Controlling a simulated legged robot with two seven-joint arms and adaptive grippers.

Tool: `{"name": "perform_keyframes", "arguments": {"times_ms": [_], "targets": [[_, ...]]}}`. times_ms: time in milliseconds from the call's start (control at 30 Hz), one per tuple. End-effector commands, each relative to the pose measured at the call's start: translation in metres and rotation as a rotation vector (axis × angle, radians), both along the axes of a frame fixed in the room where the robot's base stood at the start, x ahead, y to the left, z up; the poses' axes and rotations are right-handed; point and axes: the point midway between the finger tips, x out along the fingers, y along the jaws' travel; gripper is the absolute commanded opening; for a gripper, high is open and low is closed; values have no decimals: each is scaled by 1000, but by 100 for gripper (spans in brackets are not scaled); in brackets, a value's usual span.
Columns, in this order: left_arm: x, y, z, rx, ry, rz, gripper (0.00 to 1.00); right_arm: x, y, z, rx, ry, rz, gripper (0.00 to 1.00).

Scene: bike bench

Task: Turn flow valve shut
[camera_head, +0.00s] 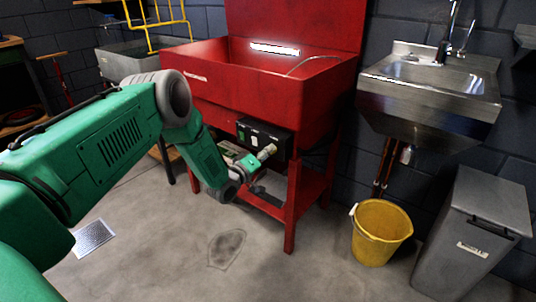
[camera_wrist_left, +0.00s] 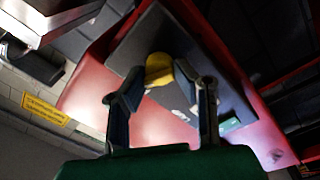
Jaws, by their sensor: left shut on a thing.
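A black control box (camera_head: 262,137) is mounted under the front of the red parts washer. My left gripper (camera_head: 267,152) reaches up to its lower front edge from below. In the left wrist view the flow valve shows as a yellow knob (camera_wrist_left: 158,66) against the dark face of the box (camera_wrist_left: 190,45). The two fingers of my left gripper (camera_wrist_left: 158,78) are shut on the yellow knob, one on each side. In the head view the fingers hide the knob, so its turn angle cannot be told. My right gripper is in neither view.
The red washer basin (camera_head: 255,85) stands above, on red legs with a lower shelf (camera_head: 313,187). A steel sink (camera_head: 430,85), a yellow bucket (camera_head: 380,235) and a grey bin (camera_head: 475,235) stand to the right. The floor in front is clear.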

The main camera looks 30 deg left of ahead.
Motion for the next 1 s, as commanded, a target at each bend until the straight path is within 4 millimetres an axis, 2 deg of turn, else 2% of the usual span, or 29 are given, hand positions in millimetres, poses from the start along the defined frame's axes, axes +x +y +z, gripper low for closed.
{"name": "perform_keyframes", "arguments": {"times_ms": [33, 500, 1000], "targets": [[-4, 1, -9, -41, 20, 1, 0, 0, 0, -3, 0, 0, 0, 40], [-4, 0, -10, -348, 47, 1, 0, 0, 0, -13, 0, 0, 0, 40], [-5, 0, -10, -418, 55, 0, 0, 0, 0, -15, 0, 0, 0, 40]]}}
